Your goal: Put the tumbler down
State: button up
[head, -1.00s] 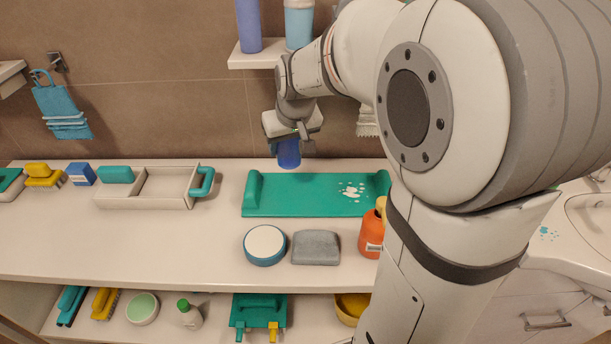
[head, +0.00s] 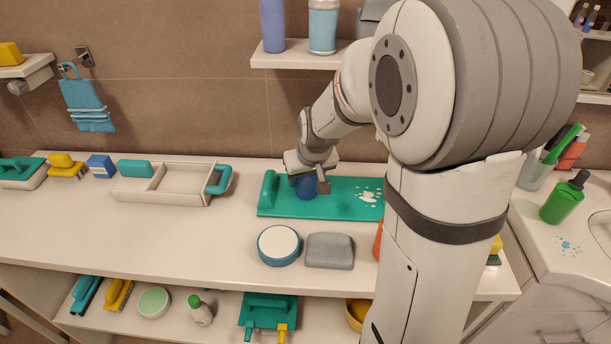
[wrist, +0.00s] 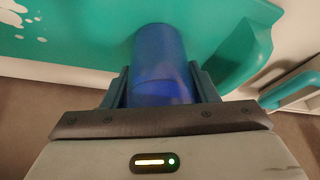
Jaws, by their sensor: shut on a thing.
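The blue tumbler (head: 306,187) is between the fingers of my gripper (head: 309,184), over the left half of the green tray (head: 337,208). In the wrist view the translucent blue tumbler (wrist: 160,62) fills the space between the two dark fingers of my gripper (wrist: 161,85), which are shut on it. The green tray (wrist: 85,40) lies behind it, with its raised end to the right and white spots to the left. The tumbler looks upright and at or just above the tray; I cannot tell whether its base touches.
A beige caddy (head: 165,192) with teal handles stands left of the tray. A round blue-rimmed tin (head: 279,246) and a grey block (head: 329,251) sit in front. A wall shelf (head: 300,60) holds bottles above. Counter at front left is bare.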

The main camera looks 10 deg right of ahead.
jog(key=o, duration=1)
jog(key=shift+f, duration=0.1)
jog(key=shift+r, duration=0.4)
jog(key=v, duration=1.1)
jog(key=s+f, duration=0.1)
jog(key=s, duration=0.4)
jog(key=s+f+g, duration=0.1)
jog(key=s, duration=0.5)
jog(key=s+f+m+g+p, duration=0.1)
jog(key=s, duration=0.5)
jog(key=shift+a+f, duration=0.3)
jog(key=shift+f, duration=0.1)
